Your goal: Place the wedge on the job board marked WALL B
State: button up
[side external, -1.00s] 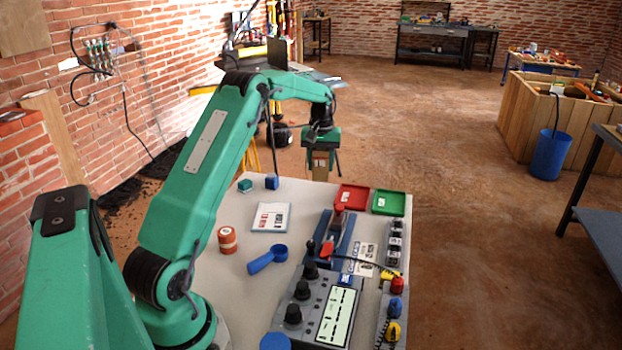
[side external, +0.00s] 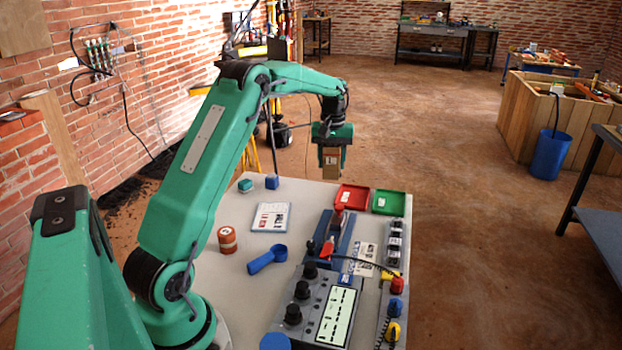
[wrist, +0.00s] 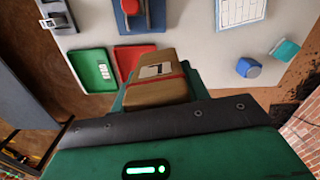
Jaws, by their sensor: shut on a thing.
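My gripper (side external: 332,150) is shut on a brown wooden-looking block, likely the wedge (side external: 331,161), and holds it in the air beyond the far edge of the table. In the wrist view the wedge (wrist: 158,80) has a white label with a dark mark and a red band; its full shape is partly hidden by the jaws. A white board with a blue edge and red and dark print (side external: 270,217) lies flat on the table, left and nearer than my gripper. Its words are too small to read. Part of it shows at the top of the wrist view (wrist: 240,10).
A red tray (side external: 352,196) and a green tray (side external: 389,202) sit at the far right table edge. A teal block (side external: 245,185) and a blue block (side external: 272,181) stand behind the board. A red-brown cylinder (side external: 227,239), a blue scoop (side external: 267,259) and a control box (side external: 318,310) are nearer.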

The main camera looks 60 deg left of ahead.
jog(key=shift+s+d+r, duration=0.15)
jog(key=shift+s, duration=0.2)
jog(key=shift+s+d+r, duration=0.1)
jog(key=shift+s, duration=0.25)
jog(key=s+d+m, duration=0.2)
jog(key=s+d, duration=0.4)
jog(key=s, duration=0.7)
jog(key=shift+d+r, duration=0.15)
jog(key=shift+r, duration=0.25)
send_over(272, 215)
notch_tip(272, 215, down, 7)
jog(key=shift+f, duration=2.05)
jog(key=shift+f, duration=0.15)
